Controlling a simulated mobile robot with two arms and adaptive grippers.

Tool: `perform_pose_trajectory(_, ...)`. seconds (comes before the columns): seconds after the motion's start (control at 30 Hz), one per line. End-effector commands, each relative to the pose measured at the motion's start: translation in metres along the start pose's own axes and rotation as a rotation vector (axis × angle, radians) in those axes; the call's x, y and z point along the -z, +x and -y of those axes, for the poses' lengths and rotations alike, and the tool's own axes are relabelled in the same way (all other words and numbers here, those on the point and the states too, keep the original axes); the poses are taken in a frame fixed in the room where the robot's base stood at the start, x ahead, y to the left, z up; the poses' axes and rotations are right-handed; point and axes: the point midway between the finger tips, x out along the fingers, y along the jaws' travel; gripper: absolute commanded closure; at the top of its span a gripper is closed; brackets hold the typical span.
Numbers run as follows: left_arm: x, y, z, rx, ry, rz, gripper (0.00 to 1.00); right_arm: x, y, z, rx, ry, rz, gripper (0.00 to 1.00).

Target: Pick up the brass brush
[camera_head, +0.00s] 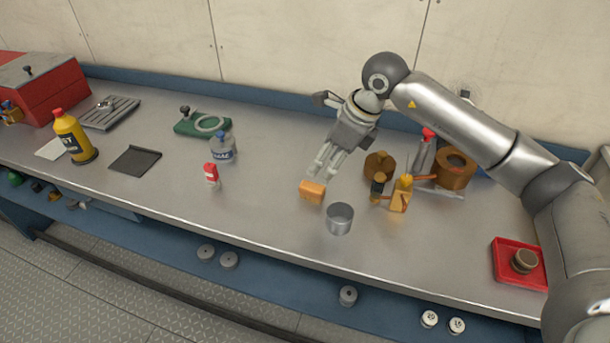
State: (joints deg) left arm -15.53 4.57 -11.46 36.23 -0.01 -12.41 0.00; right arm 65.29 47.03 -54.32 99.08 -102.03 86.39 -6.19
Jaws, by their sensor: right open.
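A small orange block (312,192) lies on the metal workbench near its front middle. It may be the brass brush, but bristles cannot be made out. My right gripper (325,169) reaches down from the back, open and empty, with its fingertips just behind and above the block. Whether they touch it cannot be told. My left gripper is not in view.
A grey metal cup (340,218) stands close to the right of the block. Further right are a yellow-orange tool (401,194) and a copper-coloured roll (455,169). A red-and-white bottle (211,175) stands to the left. The bench front (262,210) left of the block is clear.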

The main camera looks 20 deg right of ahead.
Motion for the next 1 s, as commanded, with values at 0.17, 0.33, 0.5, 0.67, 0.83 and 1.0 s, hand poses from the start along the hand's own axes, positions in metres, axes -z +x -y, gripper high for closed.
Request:
perform_pose_trajectory(0.17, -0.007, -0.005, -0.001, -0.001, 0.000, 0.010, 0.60, 0.001, 0.024, -0.001, -0.003, 0.001, -0.006, 0.48)
perform_pose_trajectory(0.33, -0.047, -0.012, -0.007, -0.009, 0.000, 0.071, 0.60, 0.001, 0.048, 0.000, -0.002, 0.000, -0.004, 0.48)
perform_pose_trajectory(0.5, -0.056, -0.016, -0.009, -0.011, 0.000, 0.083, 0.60, 0.001, 0.059, 0.000, -0.003, 0.000, -0.004, 0.48)
perform_pose_trajectory(0.67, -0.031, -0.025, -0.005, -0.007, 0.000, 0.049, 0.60, 0.003, 0.082, 0.004, -0.005, 0.001, -0.005, 0.48)
perform_pose_trajectory(0.83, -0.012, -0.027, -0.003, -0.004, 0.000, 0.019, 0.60, 0.003, 0.103, 0.005, -0.003, 0.000, -0.002, 0.48)
perform_pose_trajectory(1.0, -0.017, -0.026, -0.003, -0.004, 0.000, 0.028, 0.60, 0.004, 0.107, 0.005, 0.000, -0.001, -0.001, 0.48)
